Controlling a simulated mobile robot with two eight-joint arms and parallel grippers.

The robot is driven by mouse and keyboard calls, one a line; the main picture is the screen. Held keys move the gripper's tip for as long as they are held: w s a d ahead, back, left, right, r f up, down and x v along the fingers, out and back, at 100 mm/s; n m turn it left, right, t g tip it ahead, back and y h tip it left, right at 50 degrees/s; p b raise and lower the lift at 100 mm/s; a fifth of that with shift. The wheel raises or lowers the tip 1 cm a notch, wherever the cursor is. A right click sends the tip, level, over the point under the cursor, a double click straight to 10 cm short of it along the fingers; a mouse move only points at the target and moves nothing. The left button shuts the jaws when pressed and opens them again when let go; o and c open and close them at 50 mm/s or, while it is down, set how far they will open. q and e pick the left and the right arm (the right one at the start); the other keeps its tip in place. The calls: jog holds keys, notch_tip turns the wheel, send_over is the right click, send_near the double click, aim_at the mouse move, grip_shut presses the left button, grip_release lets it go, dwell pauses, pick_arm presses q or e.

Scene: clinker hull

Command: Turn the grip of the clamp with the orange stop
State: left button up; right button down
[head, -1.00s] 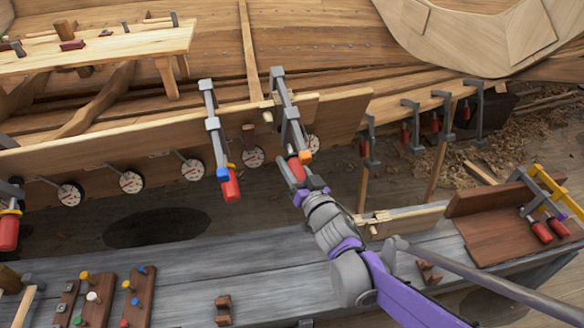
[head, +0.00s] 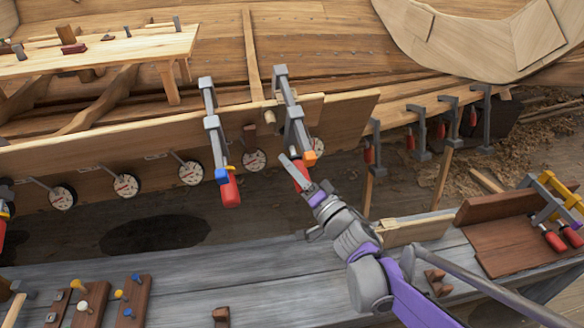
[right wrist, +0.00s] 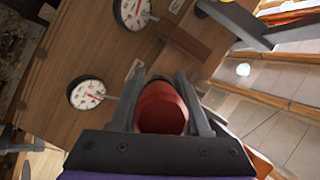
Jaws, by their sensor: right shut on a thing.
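The clamp with the orange stop (head: 310,158) hangs on the upper edge of the plank, its grey bar (head: 293,125) running down the plank's front. Its red grip (head: 300,172) is at the lower end. My right gripper (head: 302,170) is shut on this grip, with a finger on either side. In the right wrist view the red grip (right wrist: 162,108) sits between the two dark fingers. A clamp with a blue stop (head: 222,175) and a red grip (head: 230,190) hangs just to the left, apart from my gripper. My left gripper is not in view.
Several round dials (head: 191,173) line the plank's (head: 340,115) lower edge; two show in the right wrist view (right wrist: 87,94). A grey bench (head: 190,290) runs below, with peg boards (head: 92,300) at left and clamps with yellow bars (head: 553,198) at right.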

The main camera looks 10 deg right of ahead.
jog(key=shift+s+f, duration=0.1)
dwell(0.4)
jog(key=shift+c, duration=1.9)
grip_release()
jog(key=p+v, duration=0.1)
jog(key=v, duration=0.9)
jog(key=shift+s+d, duration=0.25)
jog(key=shift+s, duration=0.1)
